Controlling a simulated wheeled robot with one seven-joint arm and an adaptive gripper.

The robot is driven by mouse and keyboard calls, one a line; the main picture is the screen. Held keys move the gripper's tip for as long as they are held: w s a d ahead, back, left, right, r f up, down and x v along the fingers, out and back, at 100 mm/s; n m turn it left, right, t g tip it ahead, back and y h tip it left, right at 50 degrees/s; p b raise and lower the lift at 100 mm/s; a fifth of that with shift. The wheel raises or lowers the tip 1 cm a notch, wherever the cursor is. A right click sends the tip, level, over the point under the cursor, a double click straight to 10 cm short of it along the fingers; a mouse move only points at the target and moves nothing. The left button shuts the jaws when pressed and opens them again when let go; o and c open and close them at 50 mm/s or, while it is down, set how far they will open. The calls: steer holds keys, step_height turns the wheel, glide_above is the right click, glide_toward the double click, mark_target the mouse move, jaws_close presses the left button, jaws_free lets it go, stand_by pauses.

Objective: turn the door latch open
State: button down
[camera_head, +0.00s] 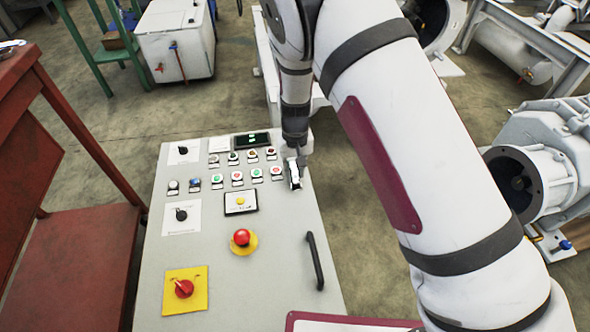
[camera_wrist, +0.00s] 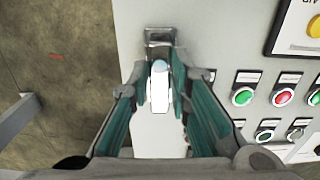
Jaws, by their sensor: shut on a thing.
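The door latch (camera_head: 295,174) is a small metal piece near the upper right edge of the grey control panel (camera_head: 270,284). In the wrist view the latch (camera_wrist: 160,88) shows as a pale tab with a rounded bluish top, below a dark metal block. My gripper (camera_head: 297,160) reaches down to it from above in the head view. In the wrist view the green-padded fingers of my gripper (camera_wrist: 162,80) stand on both sides of the tab and are shut on it. Where the pads touch the tab is partly hidden.
Push buttons (camera_head: 237,178), a red emergency stop (camera_head: 241,237) and a red rotary switch (camera_head: 184,289) sit on the panel left of the latch. A black bar handle (camera_head: 315,261) is below it. A red table (camera_head: 66,256) stands at left and grey machinery (camera_head: 530,170) at right.

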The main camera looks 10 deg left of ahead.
steer(key=n, duration=0.1)
steer(key=d+n, duration=0.1)
steer(key=n, duration=0.2)
steer(key=shift+w+d, duration=0.3)
steer(key=shift+w, duration=0.1)
steer(key=n, duration=0.2)
steer(key=w+d+n+p, duration=0.1)
steer(key=n, duration=0.1)
steer(key=shift+w+n, duration=0.15)
steer(key=shift+n, duration=0.25)
steer(key=n, duration=0.1)
steer(key=w+n, duration=0.1)
steer(key=n, duration=0.1)
steer(key=n+p, duration=0.1)
steer(key=shift+w+d+n, duration=0.3)
steer(key=shift+w+d, duration=0.05)
steer(key=shift+w+a+n+p, duration=0.15)
steer(key=shift+w+n, duration=0.3)
steer(key=shift+n, duration=0.7)
steer(key=shift+w+d+n+p, duration=0.1)
steer(key=shift+w+n+p, duration=0.25)
steer(key=shift+n, duration=0.8)
steer(key=shift+w, duration=0.15)
steer(key=c, duration=1.5)
jaws_free()
